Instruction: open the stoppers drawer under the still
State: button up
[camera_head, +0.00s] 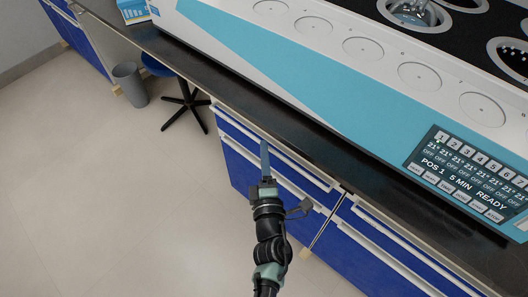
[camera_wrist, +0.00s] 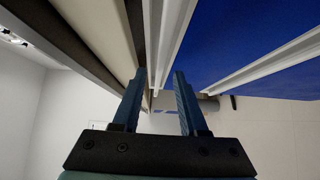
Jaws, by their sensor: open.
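The still (camera_head: 330,85) is the long white and light-blue machine on the dark worktop in the head view. Blue drawer fronts with white handle rails are under it. The upper left drawer (camera_head: 237,135) looks shut; I see no label naming the stoppers drawer. My gripper (camera_head: 264,150) is in front of this drawer's top rail. In the wrist view, my gripper (camera_wrist: 162,78) is open, and a white rail (camera_wrist: 172,35) runs down toward the gap between the fingertips. I cannot tell whether they touch it. A blue front (camera_wrist: 225,40) is to the right.
The dark worktop edge (camera_head: 190,75) overhangs the drawers. A second drawer column (camera_head: 375,250) stands to the right. A grey bin (camera_head: 130,85) and a stool (camera_head: 185,103) stand at the upper left. The pale floor (camera_head: 110,200) in front is clear.

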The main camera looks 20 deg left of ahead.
jog(key=shift+w+a, duration=0.3)
jog(key=shift+w, duration=0.2)
grip_shut()
dwell(1.2)
